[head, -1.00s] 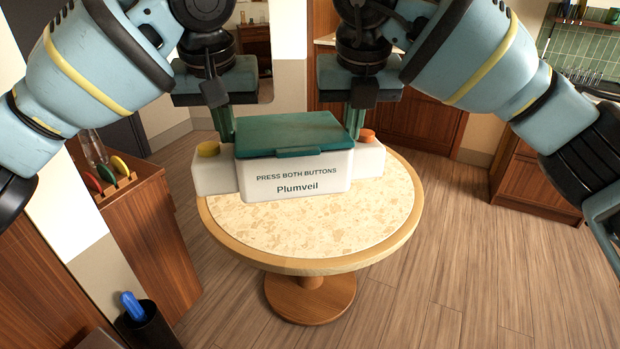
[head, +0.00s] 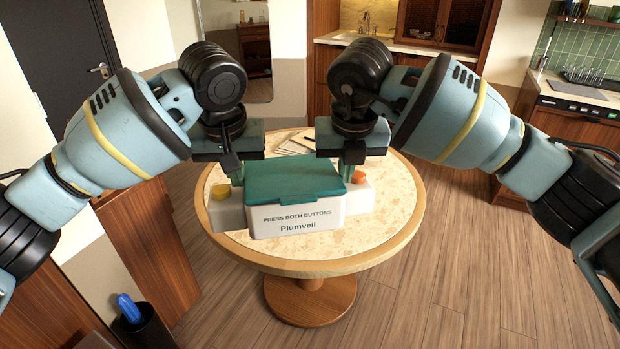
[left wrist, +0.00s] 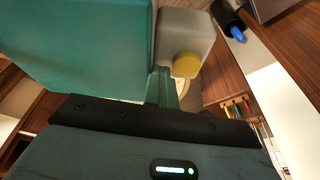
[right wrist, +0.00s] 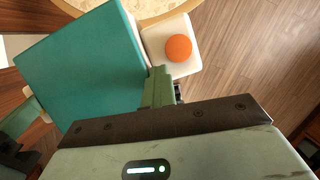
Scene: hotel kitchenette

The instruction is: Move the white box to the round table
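A yellow button (head: 221,192) is on the left block and an orange button (head: 355,176) on the right one. The box is level over the round table (head: 385,225); I cannot tell whether it touches the top. My left gripper (head: 234,172) and right gripper (head: 352,170) appear shut on its two ends, beside the lid. Their fingers also show in the left wrist view (left wrist: 161,88) and right wrist view (right wrist: 158,88).
Flat pale items (head: 294,142) lie at the back of the tabletop. Bare top shows at the front and right. A wooden cabinet (head: 150,245) and a black bin (head: 146,325) stand at left. A counter (head: 575,105) is at right; open floor lies between.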

